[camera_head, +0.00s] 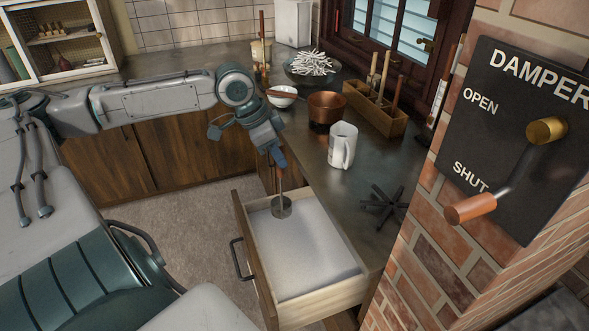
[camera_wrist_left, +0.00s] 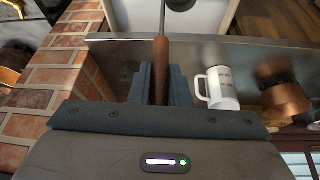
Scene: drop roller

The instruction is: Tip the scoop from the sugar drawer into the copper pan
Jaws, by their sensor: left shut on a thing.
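My left gripper (camera_head: 277,158) is shut on the scoop's wooden handle. The scoop (camera_head: 281,207) hangs down with its round metal cup over the back part of the open sugar drawer (camera_head: 318,299), at or just above the white sugar (camera_head: 305,248); I cannot tell if it touches. What the cup holds is hidden. In the left wrist view the wooden handle (camera_wrist_left: 160,72) stands between the fingers (camera_wrist_left: 160,85). The copper pan (camera_head: 326,111) stands on the counter behind the drawer; it also shows in the left wrist view (camera_wrist_left: 286,98). My right gripper is not in view.
A white mug (camera_head: 342,146) stands on the counter (camera_head: 315,179) between drawer and pan. A white bowl (camera_head: 283,97) is left of the pan, a wooden tool caddy (camera_head: 375,112) right of it. A dark spoked object (camera_head: 384,203) lies near the brick wall (camera_head: 437,236).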

